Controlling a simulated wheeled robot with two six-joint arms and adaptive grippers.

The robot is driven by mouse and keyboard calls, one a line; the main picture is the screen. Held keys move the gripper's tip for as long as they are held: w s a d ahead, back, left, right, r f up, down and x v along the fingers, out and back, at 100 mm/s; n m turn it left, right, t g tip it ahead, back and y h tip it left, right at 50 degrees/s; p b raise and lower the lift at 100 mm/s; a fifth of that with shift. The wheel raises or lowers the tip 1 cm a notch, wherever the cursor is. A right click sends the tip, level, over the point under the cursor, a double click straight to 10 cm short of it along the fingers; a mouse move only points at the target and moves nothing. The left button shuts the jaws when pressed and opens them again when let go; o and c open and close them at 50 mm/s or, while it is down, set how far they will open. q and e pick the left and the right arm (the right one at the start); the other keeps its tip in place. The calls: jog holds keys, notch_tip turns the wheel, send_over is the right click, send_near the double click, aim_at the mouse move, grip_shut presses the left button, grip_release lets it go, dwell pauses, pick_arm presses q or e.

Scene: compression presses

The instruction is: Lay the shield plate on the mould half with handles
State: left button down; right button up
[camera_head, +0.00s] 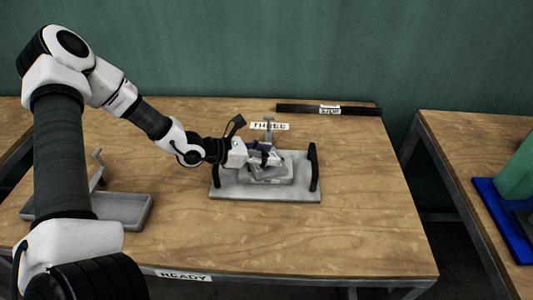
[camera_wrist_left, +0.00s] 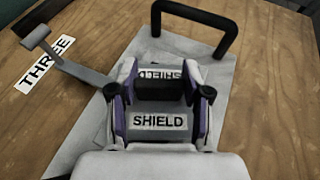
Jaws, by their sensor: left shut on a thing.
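The mould half with handles (camera_head: 228,190) is a grey slab on the wooden table, with a black handle at each side; one handle (camera_wrist_left: 232,20) shows at the top of the left wrist view. My left gripper (camera_head: 265,158) is over the middle of the slab, shut on the shield plate (camera_head: 268,174). The plate's SHIELD labels (camera_wrist_left: 160,121) show close to the fingers in the left wrist view, one reading upside down. The plate is over the slab's middle; the gripper hides much of it, and I cannot tell whether it touches. My right gripper is out of view.
A grey post (camera_head: 268,127) rises behind the slab near the THREE label (camera_head: 270,126). A grey tray (camera_head: 125,208) with another post is at left. A dark bar (camera_head: 300,108) lies at the back. The table's right front is clear. Another table at right holds a blue tray (camera_head: 500,215).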

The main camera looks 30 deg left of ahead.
pick_arm(q)
jog(key=c, duration=0.7)
grip_release()
jog(key=shift+w+f, duration=0.1)
jog(key=shift+f, duration=0.1)
jog(key=shift+o, duration=0.9)
jog(key=shift+w, duration=0.1)
jog(key=shift+r, duration=0.1)
